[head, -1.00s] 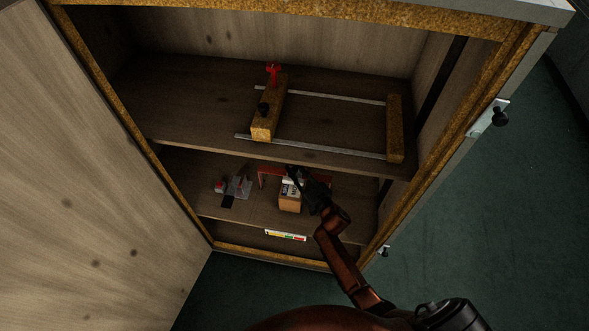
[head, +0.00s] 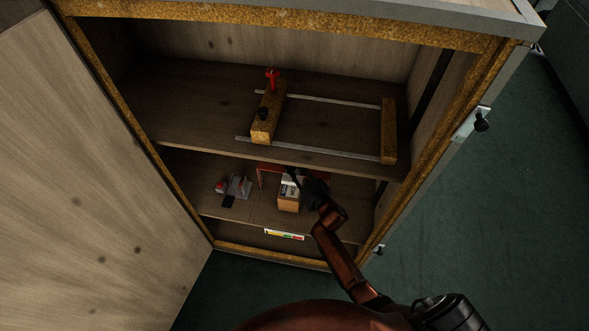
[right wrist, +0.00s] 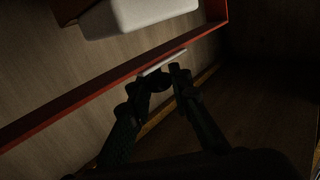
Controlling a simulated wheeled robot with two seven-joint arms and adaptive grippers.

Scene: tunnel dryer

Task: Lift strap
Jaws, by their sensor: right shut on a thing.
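My right gripper (head: 296,176) reaches into the lower compartment of the open cabinet, above a small tan box (head: 288,204) and in front of a red frame (head: 262,173). In the right wrist view its fingertips (right wrist: 165,74) are closed on a thin pale strip (right wrist: 163,62), which looks like the strap. The strip lies across the red bar (right wrist: 75,100) in the picture, and I cannot tell whether they touch. A white block (right wrist: 145,14) is beyond the bar. The strip is too small to make out surely in the head view. My left gripper is not in view.
The upper shelf (head: 190,105) is just above my right gripper and carries a wooden clamp frame (head: 268,110) with metal rails. Small grey and red items (head: 236,187) sit at left below. The cabinet door (head: 90,200) stands open at left.

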